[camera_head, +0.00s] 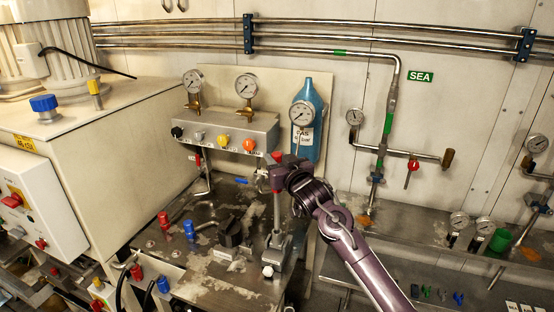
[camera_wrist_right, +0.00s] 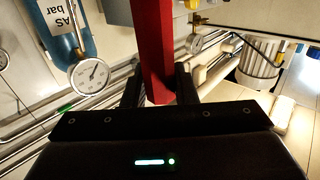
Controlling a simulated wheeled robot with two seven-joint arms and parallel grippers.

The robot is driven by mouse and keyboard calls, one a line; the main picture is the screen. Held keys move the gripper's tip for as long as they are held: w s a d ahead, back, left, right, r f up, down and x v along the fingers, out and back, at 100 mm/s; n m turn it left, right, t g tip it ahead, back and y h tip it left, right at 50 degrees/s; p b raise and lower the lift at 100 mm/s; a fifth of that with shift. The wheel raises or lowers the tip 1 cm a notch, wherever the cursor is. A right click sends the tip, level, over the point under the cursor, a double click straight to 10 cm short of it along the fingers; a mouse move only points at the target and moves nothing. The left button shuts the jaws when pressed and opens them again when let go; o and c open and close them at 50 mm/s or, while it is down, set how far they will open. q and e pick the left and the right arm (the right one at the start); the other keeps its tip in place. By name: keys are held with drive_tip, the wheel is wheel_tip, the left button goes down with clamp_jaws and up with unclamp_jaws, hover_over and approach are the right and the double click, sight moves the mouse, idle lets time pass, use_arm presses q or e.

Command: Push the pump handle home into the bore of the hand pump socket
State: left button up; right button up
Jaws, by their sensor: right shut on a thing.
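The pump handle shows in the head view as an upright grey rod (camera_head: 277,212) with a red top end (camera_head: 277,155). My right gripper (camera_head: 280,172) is shut on its upper part. In the right wrist view the handle's red grip (camera_wrist_right: 158,50) stands between the two fingers of my right gripper (camera_wrist_right: 160,90). The rod's lower end meets the grey hand pump socket (camera_head: 275,252) on the metal bench. How deep it sits in the bore I cannot tell. My left gripper is not in view.
A gauge block (camera_head: 228,132) with coloured knobs stands behind, beside a blue cylinder (camera_head: 318,105) with a gauge. A black knob (camera_head: 231,233) and red and blue fittings (camera_head: 189,228) stand left of the socket. A steel ledge (camera_head: 415,225) runs along the right.

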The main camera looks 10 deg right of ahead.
drive_tip(key=shift+r, duration=0.1)
drive_tip(key=shift+f+b, duration=1.55)
drive_tip(key=shift+f, duration=1.2)
drive_tip(key=o, duration=0.9)
drive_tip(key=shift+f, duration=0.15)
drive_tip(key=shift+s+d+f, duration=0.1)
drive_tip(key=shift+s, duration=0.4)
drive_tip(key=s+b, duration=0.1)
drive_tip(key=s, duration=0.2)
drive_tip(key=s+d+b, duration=0.1)
drive_tip(key=s, duration=0.2)
drive_tip(key=shift+s+d+r, duration=0.15)
drive_tip(key=shift+s+r, duration=0.05)
drive_tip(key=shift+s, duration=0.15)
drive_tip(key=shift+f, duration=0.1)
